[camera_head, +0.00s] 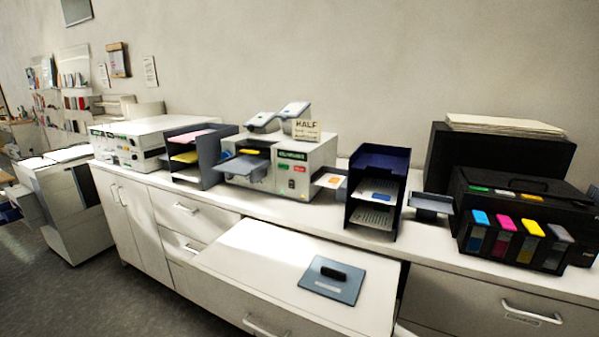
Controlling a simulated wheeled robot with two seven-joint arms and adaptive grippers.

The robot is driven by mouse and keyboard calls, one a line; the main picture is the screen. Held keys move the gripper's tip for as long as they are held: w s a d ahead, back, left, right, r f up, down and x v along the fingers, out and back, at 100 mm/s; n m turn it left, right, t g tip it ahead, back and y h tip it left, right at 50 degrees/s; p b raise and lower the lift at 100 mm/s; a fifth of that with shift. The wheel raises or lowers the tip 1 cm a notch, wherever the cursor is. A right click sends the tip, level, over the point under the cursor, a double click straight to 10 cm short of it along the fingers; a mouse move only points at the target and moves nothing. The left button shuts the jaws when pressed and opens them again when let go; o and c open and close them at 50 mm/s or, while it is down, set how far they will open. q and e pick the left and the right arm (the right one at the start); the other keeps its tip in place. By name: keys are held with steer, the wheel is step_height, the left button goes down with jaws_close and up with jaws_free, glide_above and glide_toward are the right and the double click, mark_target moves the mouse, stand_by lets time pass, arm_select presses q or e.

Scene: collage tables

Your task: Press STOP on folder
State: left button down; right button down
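The folder appears to be the light grey machine (318,160) in the middle of the counter, with a small sign reading HALF (306,130) on top. Its front has a green label (291,155) and a small red label (299,169). A dark spot (291,183) sits lower on the front. The lettering on these is too small to read, so I cannot tell which one is STOP. A grey feed tray (243,165) sticks out at its left, and a small tray with an orange-marked sheet (329,181) at its right. Neither of my grippers is in view.
A dark paper rack (378,160) stands right of the folder and another rack (211,150) left of it. A black printer with colour tanks (520,195) is at the far right. A grey pad with a black object (334,280) lies on the lower front surface.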

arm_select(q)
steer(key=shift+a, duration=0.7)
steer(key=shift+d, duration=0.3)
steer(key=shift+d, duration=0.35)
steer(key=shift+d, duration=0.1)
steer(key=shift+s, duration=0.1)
